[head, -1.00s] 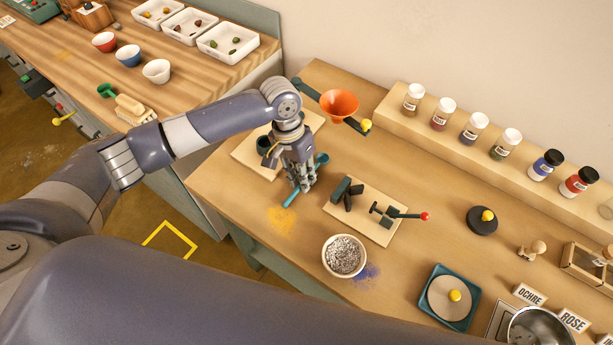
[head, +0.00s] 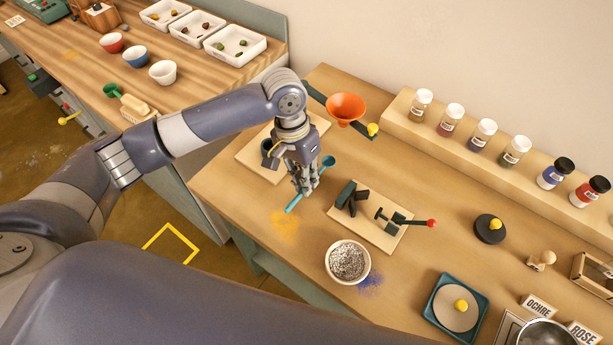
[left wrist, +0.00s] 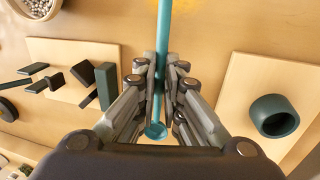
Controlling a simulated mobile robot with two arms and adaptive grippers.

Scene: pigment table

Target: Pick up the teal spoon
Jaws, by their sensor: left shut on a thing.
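The teal spoon (head: 293,204) is between the fingers of my left gripper (head: 305,190) at the left part of the wooden table. In the left wrist view the spoon's handle (left wrist: 164,40) runs up from between the fingers, and its bowl (left wrist: 156,130) shows below, near the palm. My left gripper (left wrist: 160,85) is shut on the spoon. It points down over the table; whether the spoon touches the tabletop cannot be told. My right gripper is not in view.
A board with dark blocks and a red-knobbed lever (head: 372,240) lies to the right. A speckled bowl (head: 347,261) stands nearer the front. An orange funnel (head: 345,108) is behind the gripper. A teal cup (left wrist: 274,116) sits on a board beside it.

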